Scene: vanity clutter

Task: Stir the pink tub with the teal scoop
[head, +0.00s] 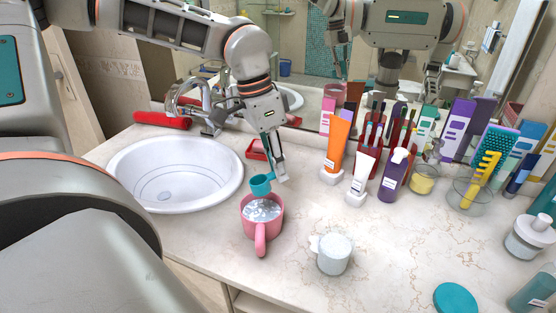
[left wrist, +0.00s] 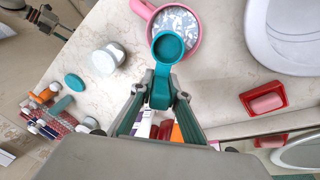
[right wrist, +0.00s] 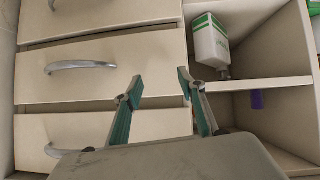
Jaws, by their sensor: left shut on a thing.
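My left gripper (head: 281,176) is shut on the handle of the teal scoop (head: 260,184). In the left wrist view the scoop's round cup (left wrist: 168,47) overlaps the tub's near rim. In the head view the cup is at the tub's far rim; whether it touches cannot be told. My right gripper (right wrist: 155,92) is open and empty, facing drawers.
The white sink (head: 176,172) lies left of the tub. A white jar (head: 333,253) stands to its right. An orange tube (head: 337,145), a white tube (head: 361,177) and a purple bottle (head: 393,176) stand behind. A red soap dish (head: 257,150) sits near the faucet.

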